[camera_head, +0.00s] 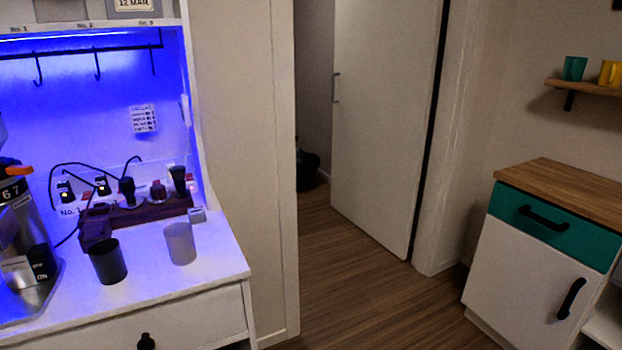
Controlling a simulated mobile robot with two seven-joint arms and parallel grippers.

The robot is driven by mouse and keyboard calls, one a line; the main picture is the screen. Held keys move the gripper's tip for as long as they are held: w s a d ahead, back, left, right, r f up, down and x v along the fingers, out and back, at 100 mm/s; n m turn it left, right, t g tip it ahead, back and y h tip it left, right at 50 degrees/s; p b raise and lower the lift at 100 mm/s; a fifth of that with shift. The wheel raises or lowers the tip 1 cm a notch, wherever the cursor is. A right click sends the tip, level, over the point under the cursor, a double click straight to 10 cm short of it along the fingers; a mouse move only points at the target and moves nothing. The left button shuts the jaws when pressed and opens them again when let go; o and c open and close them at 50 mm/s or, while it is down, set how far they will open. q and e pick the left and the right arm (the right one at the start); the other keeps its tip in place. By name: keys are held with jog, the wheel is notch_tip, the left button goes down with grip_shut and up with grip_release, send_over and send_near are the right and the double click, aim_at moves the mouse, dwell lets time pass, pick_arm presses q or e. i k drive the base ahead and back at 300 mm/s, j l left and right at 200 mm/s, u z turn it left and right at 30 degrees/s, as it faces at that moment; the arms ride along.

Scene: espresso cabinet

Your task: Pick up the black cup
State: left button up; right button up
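The black cup (107,262) stands upright on the white counter (215,268) of the espresso cabinet, at the left of the head view. A whitish cup (180,244) stands to its right, a short gap away. A dark wooden rack (140,218) with several dark-handled tools is just behind both cups. Neither of my grippers shows in this view, and nothing is touching the black cup.
An espresso machine or grinder (22,235) stands left of the black cup, with cables behind. Hooks (97,68) hang above from a rail. The counter's front right is clear. Wooden floor (350,290) lies open toward a small cabinet (535,270) at right.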

aim_at(106, 255)
jog(key=u, duration=1.25)
